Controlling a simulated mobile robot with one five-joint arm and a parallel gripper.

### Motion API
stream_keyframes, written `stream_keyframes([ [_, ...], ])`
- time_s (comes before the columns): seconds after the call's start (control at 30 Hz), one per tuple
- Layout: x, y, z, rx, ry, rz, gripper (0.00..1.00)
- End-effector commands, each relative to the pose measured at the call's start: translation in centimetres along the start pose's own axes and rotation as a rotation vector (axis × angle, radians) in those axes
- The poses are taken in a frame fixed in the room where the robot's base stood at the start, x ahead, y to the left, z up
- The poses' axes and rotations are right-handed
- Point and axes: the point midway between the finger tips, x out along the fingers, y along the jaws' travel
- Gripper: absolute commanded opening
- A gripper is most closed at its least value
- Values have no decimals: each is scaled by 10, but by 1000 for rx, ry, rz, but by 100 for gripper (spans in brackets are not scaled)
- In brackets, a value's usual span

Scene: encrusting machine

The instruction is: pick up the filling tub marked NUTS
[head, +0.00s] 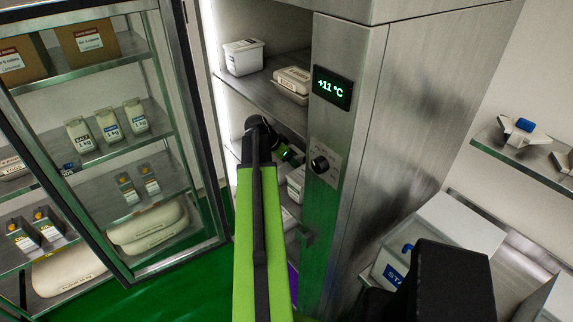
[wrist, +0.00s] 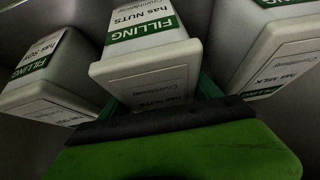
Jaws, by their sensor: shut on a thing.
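The filling tub marked NUTS (wrist: 148,62) is a pale tub with a green FILLING label and a "has NUTS" line. It stands in the middle of the wrist view, between two similar tubs. My gripper (wrist: 155,100) is shut on its near end, with green finger parts showing on both sides of it. In the head view my gripper (head: 287,153) reaches into the open steel cabinet, below its upper shelf. I cannot single out the NUTS tub in the head view. The tub's lower part is hidden in the wrist view by my green gripper body.
A tub reading SOY (wrist: 40,85) is close on the left, one reading MILK (wrist: 280,60) close on the right. The cabinet's upper shelf (head: 262,92) holds a white tub (head: 243,57) and a carton (head: 291,84). A glass door (head: 80,90) stands left of my arm.

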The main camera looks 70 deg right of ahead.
Motion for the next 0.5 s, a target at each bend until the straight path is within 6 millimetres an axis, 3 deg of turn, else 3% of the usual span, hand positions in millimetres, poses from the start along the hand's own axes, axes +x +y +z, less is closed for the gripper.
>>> stream_keyframes([
  [0.1,0,0,0,0,0,1,0],
  [0.5,-6,0,-4,-1,1,1,0],
])
